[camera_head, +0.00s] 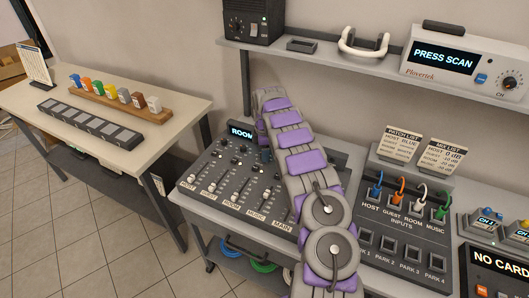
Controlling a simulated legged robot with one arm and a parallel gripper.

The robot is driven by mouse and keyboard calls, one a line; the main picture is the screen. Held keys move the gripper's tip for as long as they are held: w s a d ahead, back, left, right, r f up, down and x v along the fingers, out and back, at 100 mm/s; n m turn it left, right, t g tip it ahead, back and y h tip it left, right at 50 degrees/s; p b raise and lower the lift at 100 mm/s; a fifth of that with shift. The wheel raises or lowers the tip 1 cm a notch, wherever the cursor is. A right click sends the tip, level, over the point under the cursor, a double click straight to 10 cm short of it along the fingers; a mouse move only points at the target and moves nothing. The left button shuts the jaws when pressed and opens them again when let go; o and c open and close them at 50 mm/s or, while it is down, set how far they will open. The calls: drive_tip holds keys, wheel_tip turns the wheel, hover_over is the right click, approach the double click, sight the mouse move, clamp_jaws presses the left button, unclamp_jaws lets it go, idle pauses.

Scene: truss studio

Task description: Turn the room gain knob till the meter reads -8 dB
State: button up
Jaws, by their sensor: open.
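The mixer (216,188) lies on the workbench in the middle, with faders labelled HOST, GUEST, ROOM, MUSIC and MAIN. Its small display (239,131) reads "ROOM"; the rest of it is hidden behind my arm. The ROOM fader (234,194) stands in the third column, with small dark knobs above it. I cannot clearly tell the room gain knob among them. My gripper (264,151) is at the upper part of the mixer, partly hidden by my arm, and looks open. Whether it touches a knob I cannot tell. No meter reading is visible.
A patch panel (400,243) with coloured plugs stands right of my arm, with two cards (399,146) behind it. A shelf (330,64) above holds a dark box (252,20) and a "PRESS SCAN" unit (460,62). A side table (150,148) stands left.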

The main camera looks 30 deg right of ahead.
drive_tip(key=shift+a+r, duration=0.1)
drive_tip(key=shift+a, duration=0.25)
drive_tip(key=shift+c, duration=0.4)
drive_tip(key=shift+s+d, duration=0.1)
drive_tip(key=shift+d, duration=0.3)
drive_tip(key=c, duration=0.6)
drive_tip(key=shift+a, duration=0.15)
clamp_jaws()
